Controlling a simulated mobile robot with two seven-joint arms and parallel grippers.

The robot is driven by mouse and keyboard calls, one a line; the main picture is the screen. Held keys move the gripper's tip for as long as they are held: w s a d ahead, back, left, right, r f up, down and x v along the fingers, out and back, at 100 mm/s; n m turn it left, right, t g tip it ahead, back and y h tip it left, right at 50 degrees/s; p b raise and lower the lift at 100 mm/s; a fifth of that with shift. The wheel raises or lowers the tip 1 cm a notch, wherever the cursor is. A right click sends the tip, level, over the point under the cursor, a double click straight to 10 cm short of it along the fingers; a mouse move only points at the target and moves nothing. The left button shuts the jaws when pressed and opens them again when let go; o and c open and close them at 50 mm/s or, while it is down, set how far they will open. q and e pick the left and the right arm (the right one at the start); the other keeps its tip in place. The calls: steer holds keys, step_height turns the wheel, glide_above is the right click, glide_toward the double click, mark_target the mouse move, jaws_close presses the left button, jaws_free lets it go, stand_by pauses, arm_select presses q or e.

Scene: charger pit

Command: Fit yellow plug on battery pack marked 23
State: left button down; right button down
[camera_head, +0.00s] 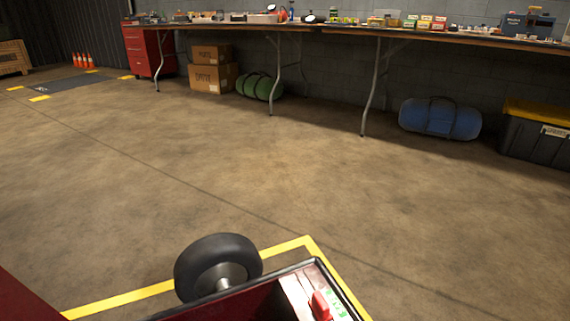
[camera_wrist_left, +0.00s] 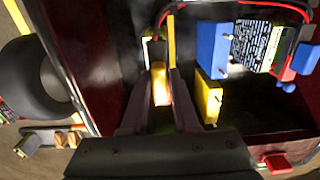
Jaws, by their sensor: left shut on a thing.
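In the left wrist view my left gripper (camera_wrist_left: 161,98) is shut on a yellow plug (camera_wrist_left: 160,82), held upright between its fingers inside a dark red-walled pit. A yellow block (camera_wrist_left: 208,97) with small metal pins stands just right of the fingers, apart from the held plug. A blue block (camera_wrist_left: 212,48), also with pins, is beyond it. A pack with a printed label (camera_wrist_left: 257,43) lies at upper right; its print is too small to read, so I cannot tell the number 23. My right gripper is in neither view.
Red and black cables (camera_wrist_left: 270,8) run along the pit's far edge. A long workbench (camera_head: 340,34) stands at the back; the floor between is clear.

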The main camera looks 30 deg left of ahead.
arm_select(q)
steer(key=shift+f+b, duration=1.25)
steer(key=shift+f, duration=0.3)
steer(key=c, duration=0.6)
jaws_free()
step_height(320, 180, up, 10)
steer(key=p, duration=0.8)
